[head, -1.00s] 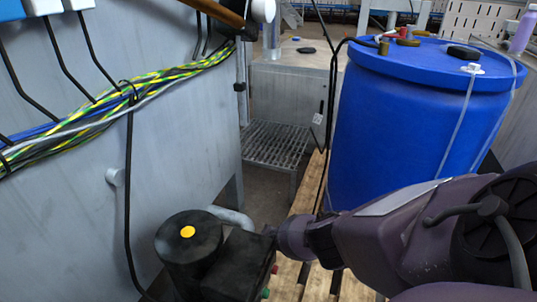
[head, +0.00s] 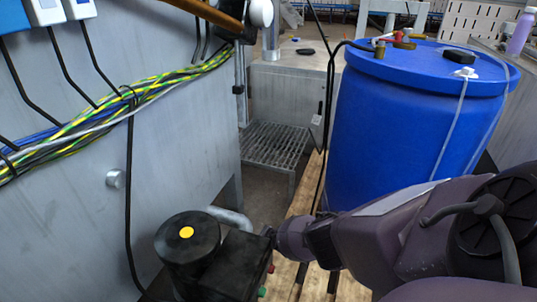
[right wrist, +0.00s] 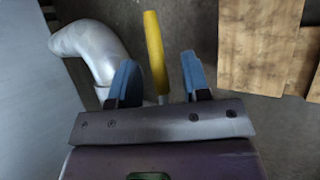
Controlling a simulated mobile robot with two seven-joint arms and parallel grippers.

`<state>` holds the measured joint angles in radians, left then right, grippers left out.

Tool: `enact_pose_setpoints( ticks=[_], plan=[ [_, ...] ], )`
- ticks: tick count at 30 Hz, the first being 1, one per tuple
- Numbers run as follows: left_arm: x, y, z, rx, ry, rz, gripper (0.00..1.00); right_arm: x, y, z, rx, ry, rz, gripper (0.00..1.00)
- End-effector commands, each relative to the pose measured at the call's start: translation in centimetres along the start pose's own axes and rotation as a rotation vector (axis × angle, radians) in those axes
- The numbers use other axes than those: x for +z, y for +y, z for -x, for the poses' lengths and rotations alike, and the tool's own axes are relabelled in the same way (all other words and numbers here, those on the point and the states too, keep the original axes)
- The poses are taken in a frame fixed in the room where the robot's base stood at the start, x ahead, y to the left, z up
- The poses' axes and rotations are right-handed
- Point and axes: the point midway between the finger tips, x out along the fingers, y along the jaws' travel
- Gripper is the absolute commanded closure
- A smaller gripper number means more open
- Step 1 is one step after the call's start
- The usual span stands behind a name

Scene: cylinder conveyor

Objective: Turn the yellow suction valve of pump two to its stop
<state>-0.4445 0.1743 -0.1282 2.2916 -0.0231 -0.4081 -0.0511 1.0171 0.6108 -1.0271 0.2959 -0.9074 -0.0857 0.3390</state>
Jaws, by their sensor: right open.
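The yellow valve handle (right wrist: 155,50) shows in the right wrist view as a long lever on a thin metal stem. My right gripper (right wrist: 159,62) is open, with its two blue fingers on either side of the lever. My left gripper is not in view.
A bent silver pipe (right wrist: 88,45) lies left of the fingers. Wooden boards (right wrist: 258,45) lie to the right. In the head view a blue drum (head: 405,130) stands behind my arm, a grey panel (head: 60,210) with cables is at left, and a metal grate (head: 272,145) lies between.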

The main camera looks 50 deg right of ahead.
Motion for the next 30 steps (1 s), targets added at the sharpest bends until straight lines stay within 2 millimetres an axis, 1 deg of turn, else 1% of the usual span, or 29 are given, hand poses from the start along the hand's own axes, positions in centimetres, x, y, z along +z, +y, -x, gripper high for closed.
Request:
enact_pose_setpoints(
  ticks=[1,5,9,15,21,30],
  plan=[
    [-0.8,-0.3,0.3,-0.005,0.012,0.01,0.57,0.6,1.3,1.3,0.015,-0.006,-0.005,0.57],
    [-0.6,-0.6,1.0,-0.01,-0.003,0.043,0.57,0.7,1.4,3.1,0.017,-0.007,-0.006,0.57],
    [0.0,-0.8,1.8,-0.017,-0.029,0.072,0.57,0.7,1.4,5.0,0.017,-0.007,-0.005,0.57],
    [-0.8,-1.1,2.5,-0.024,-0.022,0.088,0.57,0.6,1.2,7.3,0.014,-0.007,-0.005,0.57],
    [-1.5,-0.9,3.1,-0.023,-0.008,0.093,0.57,0.3,0.8,8.7,0.009,-0.004,-0.002,0.57],
    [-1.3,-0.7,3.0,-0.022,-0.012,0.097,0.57,0.1,0.1,9.0,0.002,-0.002,0.0,0.57]
  ],
)
